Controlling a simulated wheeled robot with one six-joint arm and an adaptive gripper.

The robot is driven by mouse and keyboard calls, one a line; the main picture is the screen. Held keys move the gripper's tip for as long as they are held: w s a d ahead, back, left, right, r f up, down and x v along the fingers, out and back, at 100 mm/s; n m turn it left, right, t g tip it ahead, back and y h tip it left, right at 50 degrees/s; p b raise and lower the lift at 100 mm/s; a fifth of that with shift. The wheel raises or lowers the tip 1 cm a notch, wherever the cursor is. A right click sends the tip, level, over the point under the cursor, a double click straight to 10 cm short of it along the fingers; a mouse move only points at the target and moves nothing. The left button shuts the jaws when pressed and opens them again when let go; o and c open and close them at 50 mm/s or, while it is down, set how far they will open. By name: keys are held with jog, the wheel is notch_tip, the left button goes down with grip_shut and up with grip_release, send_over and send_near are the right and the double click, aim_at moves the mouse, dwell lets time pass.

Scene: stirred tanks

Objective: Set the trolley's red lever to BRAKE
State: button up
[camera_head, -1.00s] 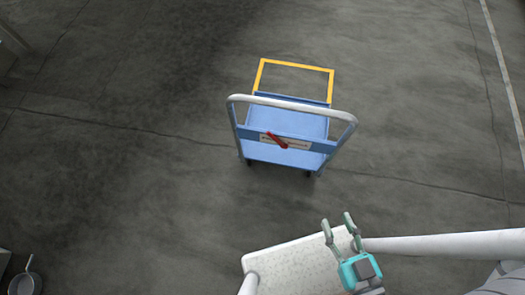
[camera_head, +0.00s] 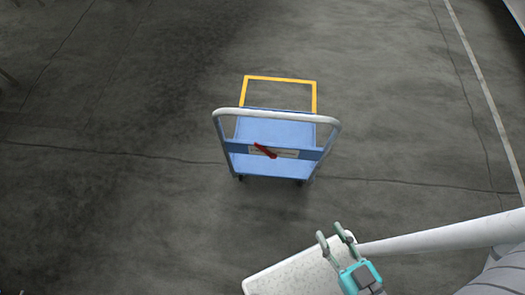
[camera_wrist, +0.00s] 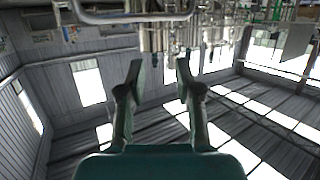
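The blue trolley (camera_head: 272,165) stands on the floor ahead, its white push handle (camera_head: 277,115) on the near side. The red lever (camera_head: 265,151) sits on a pale label plate (camera_head: 288,153) on the trolley's crossbar. It slants from upper left to lower right; the label's words are too small to read. My gripper (camera_head: 332,238) is low in the head view, nearer than the trolley and apart from it. In the wrist view my gripper (camera_wrist: 158,72) has its fingers spread with nothing between them.
A white line (camera_head: 478,75) runs along the floor at right. The floor around the trolley is clear. The wrist view shows vessels and pipes (camera_wrist: 160,38) and bright windows (camera_wrist: 88,83), seemingly upside down.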

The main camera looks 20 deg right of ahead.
jog(key=shift+f, duration=0.35)
jog(key=c, duration=0.4)
jog(key=w+f+n+g, duration=0.1)
jog(key=f+n, duration=0.1)
jog(key=f, duration=0.5)
jog(key=w+f+n+g, duration=0.1)
jog(key=f+n, duration=0.1)
jog(key=f, duration=0.5)
jog(key=w+a+f+n+g, duration=0.1)
jog(key=f+n+g, duration=0.1)
jog(key=f, duration=0.5)
jog(key=shift+w+f+n+y, duration=0.25)
jog(key=shift+f+n+y, duration=0.1)
jog(key=shift+n+y, duration=0.05)
grip_shut()
jog(key=w+f+n+g+h, duration=0.1)
jog(key=w+f+n+h, duration=0.5)
jog(key=w+f, duration=0.85)
jog(key=w+a+r+n+t+h, duration=0.3)
jog(key=w+a+r+t+h, duration=0.1)
jog(key=w+a+r, duration=0.6)
jog(key=w+a+t, duration=0.1)
jog(key=w+a, duration=0.2)
jog(key=shift+w+h, duration=0.2)
jog(key=shift+h, duration=0.2)
